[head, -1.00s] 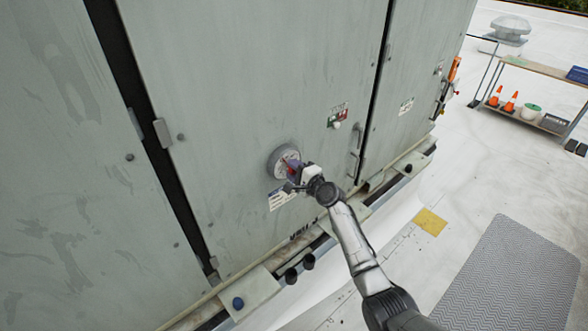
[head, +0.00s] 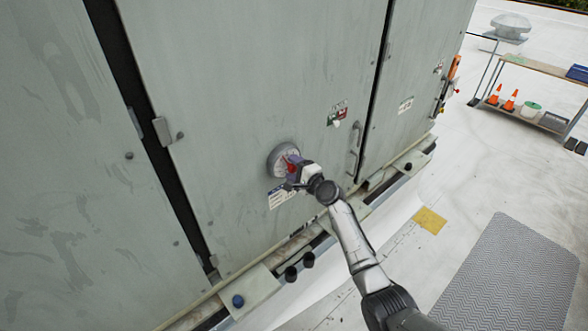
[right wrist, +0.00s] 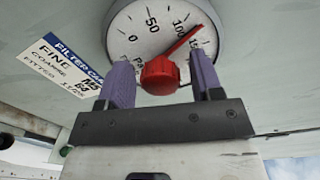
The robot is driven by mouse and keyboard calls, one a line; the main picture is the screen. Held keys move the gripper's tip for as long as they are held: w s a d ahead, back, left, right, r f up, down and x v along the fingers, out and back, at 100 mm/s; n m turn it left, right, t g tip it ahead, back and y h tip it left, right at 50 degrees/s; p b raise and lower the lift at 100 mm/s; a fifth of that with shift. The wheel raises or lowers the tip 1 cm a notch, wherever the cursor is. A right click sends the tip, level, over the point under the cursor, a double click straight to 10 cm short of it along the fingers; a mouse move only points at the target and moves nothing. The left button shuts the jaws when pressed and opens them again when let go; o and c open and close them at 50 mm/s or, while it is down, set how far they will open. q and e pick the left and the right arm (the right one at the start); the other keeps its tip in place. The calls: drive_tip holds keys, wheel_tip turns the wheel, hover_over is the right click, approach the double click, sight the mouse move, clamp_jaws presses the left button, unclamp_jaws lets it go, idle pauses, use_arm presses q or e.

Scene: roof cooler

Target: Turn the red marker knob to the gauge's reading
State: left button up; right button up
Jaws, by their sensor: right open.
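The round white-faced gauge (head: 281,160) sits on the grey-green cabinet panel. It also shows in the right wrist view (right wrist: 150,38), with the marks 0, 50, 100 and 150. The red knob (right wrist: 160,76) is at the lower middle of the dial. A thin red pointer (right wrist: 187,39) runs up and right from the knob to between 100 and 150. No other needle can be made out. My right gripper (right wrist: 160,62) is open, its purple fingers on either side of the knob, with gaps visible. My left gripper is not in view.
A label (right wrist: 62,68) is on the panel beside the gauge. A door handle (head: 355,150) and a small red-green plate (head: 338,112) are to the right. A ledge with pipe stubs (head: 292,274) runs below. A grey mat (head: 510,275) lies on the roof.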

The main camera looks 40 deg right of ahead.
drive_tip(key=s, duration=1.3)
drive_tip(key=shift+s+d+r+b, duration=0.3)
drive_tip(key=shift+s+b, duration=0.1)
drive_tip(key=shift+b, duration=0.05)
